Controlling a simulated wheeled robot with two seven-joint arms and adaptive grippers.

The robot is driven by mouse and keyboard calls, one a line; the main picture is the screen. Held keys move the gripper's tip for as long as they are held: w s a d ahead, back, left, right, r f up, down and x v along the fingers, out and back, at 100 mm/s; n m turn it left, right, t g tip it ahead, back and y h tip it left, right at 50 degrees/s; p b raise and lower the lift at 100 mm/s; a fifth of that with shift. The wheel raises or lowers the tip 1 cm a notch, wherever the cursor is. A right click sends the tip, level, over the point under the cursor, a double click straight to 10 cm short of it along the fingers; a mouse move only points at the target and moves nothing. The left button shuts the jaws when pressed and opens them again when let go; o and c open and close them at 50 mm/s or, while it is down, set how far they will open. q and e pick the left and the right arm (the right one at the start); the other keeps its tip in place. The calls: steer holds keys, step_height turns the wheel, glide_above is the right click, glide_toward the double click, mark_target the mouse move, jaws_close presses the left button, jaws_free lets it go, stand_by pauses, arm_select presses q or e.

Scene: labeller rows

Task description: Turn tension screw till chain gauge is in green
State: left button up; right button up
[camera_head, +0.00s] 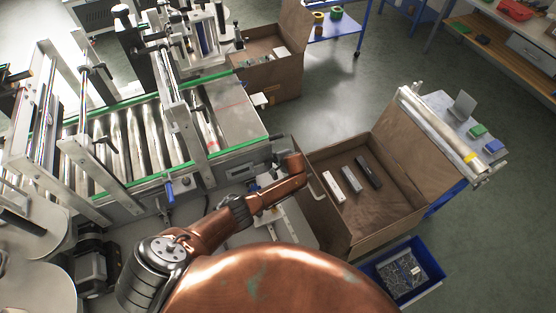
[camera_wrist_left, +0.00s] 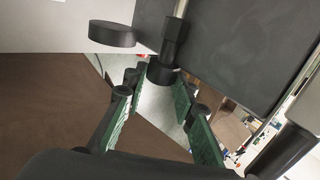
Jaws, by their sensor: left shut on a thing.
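My left gripper (camera_wrist_left: 156,80) shows in the left wrist view, with green pads on its two fingers. Its fingertips are closed around a black knob (camera_wrist_left: 161,72), which looks like the tension screw's head. A dark collar (camera_wrist_left: 174,38) and a grey rod sit in line above the knob. In the head view my copper left arm reaches to the conveyor's front right corner, and its fingers are hard to make out there. I cannot make out the chain gauge or its green zone in either view. My right gripper is not in view.
The roller conveyor (camera_head: 124,140) with green side rails stands at the left. An open cardboard box (camera_head: 374,235) holding several small bars is just right of my arm. A blue bin (camera_head: 432,283) lies below it. Another box (camera_head: 284,88) stands behind.

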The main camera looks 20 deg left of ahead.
arm_select(q)
steer(key=shift+c, duration=1.5)
steer(key=shift+a+r, duration=0.1)
jaws_close()
steer(key=shift+r+g+h+p, duration=0.1)
steer(key=shift+g+h+p, duration=0.3)
steer(key=shift+w+a+g+h, duration=0.1)
steer(key=shift+g+h, duration=0.2)
steer(key=shift+w+a+g+h, duration=0.1)
steer(key=shift+g+h, duration=0.5)
steer(key=shift+h, duration=0.1)
steer(key=shift+f+b, duration=0.2)
steer(key=shift+b, duration=0.45)
steer(key=shift+r+g+h, duration=0.1)
steer(key=shift+g+h, duration=0.3)
steer(key=shift+h, duration=0.1)
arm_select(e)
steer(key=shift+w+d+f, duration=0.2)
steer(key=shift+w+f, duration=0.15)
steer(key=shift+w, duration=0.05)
